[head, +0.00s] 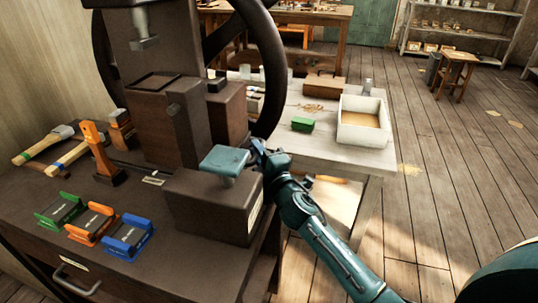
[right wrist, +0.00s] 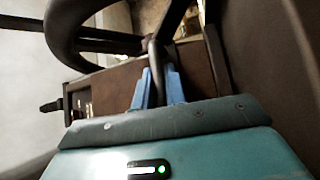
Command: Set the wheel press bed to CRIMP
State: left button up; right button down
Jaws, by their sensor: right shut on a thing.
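The wheel press (head: 168,105) is a dark block-like machine on the bench at left, with a large dark handwheel (head: 276,85) on its right side. My right gripper (head: 258,148) is at the wheel's lower rim. In the right wrist view its blue fingers (right wrist: 157,82) are shut on a thin dark handle (right wrist: 153,58), which seems to belong to the wheel. The wheel's curved rim (right wrist: 62,35) is at upper left there. The press bed's setting cannot be read, and no CRIMP mark is legible. My left gripper is not in view.
A teal-topped post (head: 225,160) stands on a dark box (head: 212,205) beside my right gripper. Green (head: 60,210), orange (head: 90,223) and blue (head: 128,236) holders sit at the bench front. A white table (head: 345,158) with a white bin (head: 362,118) stands behind.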

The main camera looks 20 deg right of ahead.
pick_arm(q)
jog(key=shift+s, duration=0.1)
pick_arm(e)
jog(key=shift+a+r, duration=0.1)
jog(key=shift+a, duration=0.05)
jog(key=c, duration=1.8)
grip_release()
jog(key=shift+c, duration=0.2)
jog(key=shift+o, duration=0.6)
jog(key=shift+w+a, duration=0.1)
jog(key=shift+w, duration=0.05)
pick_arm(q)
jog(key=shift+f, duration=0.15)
pick_arm(e)
jog(key=shift+o, duration=1.3)
